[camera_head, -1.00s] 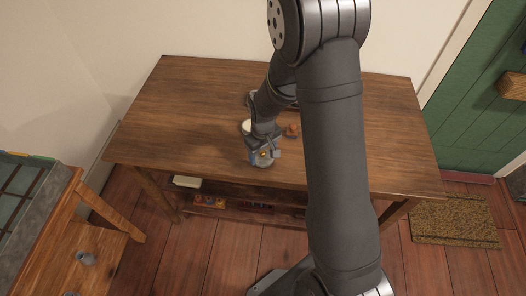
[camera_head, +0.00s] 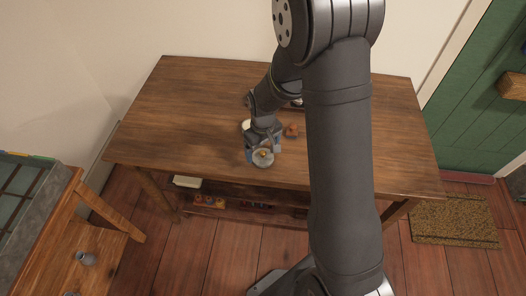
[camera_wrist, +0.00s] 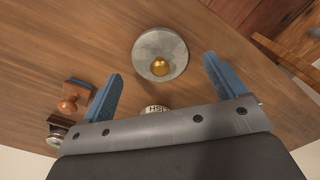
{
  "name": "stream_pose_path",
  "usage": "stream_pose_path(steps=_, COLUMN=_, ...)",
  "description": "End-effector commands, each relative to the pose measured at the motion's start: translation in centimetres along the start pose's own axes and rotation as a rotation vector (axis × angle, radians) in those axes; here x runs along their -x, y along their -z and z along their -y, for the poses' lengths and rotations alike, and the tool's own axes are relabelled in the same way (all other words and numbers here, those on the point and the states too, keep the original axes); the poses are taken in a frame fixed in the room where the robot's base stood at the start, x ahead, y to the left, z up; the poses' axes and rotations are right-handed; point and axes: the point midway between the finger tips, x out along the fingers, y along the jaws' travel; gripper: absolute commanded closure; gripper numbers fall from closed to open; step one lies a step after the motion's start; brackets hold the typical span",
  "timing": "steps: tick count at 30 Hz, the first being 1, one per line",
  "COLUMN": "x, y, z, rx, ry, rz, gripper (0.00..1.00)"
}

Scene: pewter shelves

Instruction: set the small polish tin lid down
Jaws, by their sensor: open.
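The small polish tin lid is a grey round disc with a gold knob (camera_wrist: 160,66). It lies knob up on the wooden table near the front edge, and it also shows in the head view (camera_head: 263,160). My gripper (camera_wrist: 163,67) is open, with one blue finger on each side. The lid sits between and beyond the fingertips, with a gap on both sides. In the head view my gripper (camera_head: 263,149) is just behind the lid. A pale round tin with partly readable lettering (camera_wrist: 155,111) is mostly hidden behind my gripper's body.
A wooden-knobbed block (camera_wrist: 73,98) stands left of my gripper in the wrist view. A small round metal-rimmed thing (camera_wrist: 57,128) is near it. The table's (camera_head: 190,100) left part is clear. A lower shelf holds small coloured items (camera_head: 208,202).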

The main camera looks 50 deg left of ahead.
Motion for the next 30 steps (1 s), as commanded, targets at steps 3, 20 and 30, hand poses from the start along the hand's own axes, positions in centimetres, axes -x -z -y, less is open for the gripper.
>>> stream_pose_path(steps=3, x=2.6, y=0.1, z=-0.1, rx=0.000, ry=-0.002, rz=-0.006, gripper=0.11)
stream_pose_path(steps=20, x=9.6, y=0.0, z=0.0, rx=0.000, ry=0.000, rz=0.000, gripper=0.11)
stream_pose_path(steps=30, x=9.5, y=0.0, z=0.0, rx=0.000, ry=0.000, rz=0.000, gripper=0.11)
